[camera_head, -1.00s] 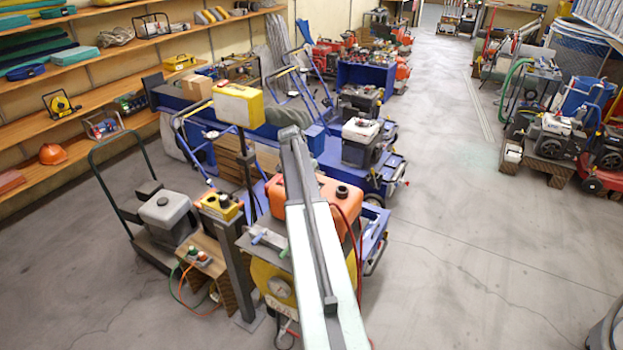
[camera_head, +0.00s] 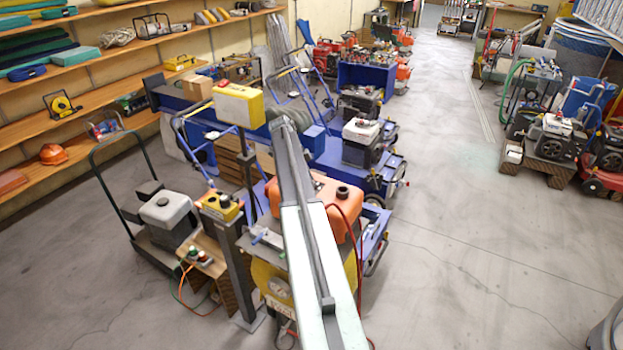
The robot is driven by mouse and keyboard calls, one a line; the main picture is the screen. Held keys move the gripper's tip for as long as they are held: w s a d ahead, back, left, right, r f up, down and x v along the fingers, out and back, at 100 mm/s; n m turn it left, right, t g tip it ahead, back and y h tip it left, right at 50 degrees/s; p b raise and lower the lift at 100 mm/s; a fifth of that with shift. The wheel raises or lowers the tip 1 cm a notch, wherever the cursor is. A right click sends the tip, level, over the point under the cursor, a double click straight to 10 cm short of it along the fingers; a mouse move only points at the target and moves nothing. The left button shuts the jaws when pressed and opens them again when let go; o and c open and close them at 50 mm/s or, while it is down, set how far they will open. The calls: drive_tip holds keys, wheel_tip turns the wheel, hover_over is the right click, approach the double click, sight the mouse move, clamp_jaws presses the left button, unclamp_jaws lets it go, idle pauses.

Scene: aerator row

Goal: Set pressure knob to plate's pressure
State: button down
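A yellow control box (camera_head: 217,208) with a dark round knob and a red button sits on a grey post at the lower left centre. I cannot tell which control sets pressure, and no setting is legible. A yellow machine (camera_head: 263,275) under the orange tank has a round gauge (camera_head: 277,290), partly covered by my arm. A pale plate (camera_head: 281,309) with dark marks is below the gauge, too small to read. My arm rises through the middle of the view. My gripper is not visible.
An orange tank (camera_head: 331,200) stands beside my arm. A wheeled grey machine (camera_head: 168,216) is left of the post. A small box with cables (camera_head: 203,258) sits by the post. Blue carts (camera_head: 372,172) line up behind. The concrete floor (camera_head: 470,260) at right is clear.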

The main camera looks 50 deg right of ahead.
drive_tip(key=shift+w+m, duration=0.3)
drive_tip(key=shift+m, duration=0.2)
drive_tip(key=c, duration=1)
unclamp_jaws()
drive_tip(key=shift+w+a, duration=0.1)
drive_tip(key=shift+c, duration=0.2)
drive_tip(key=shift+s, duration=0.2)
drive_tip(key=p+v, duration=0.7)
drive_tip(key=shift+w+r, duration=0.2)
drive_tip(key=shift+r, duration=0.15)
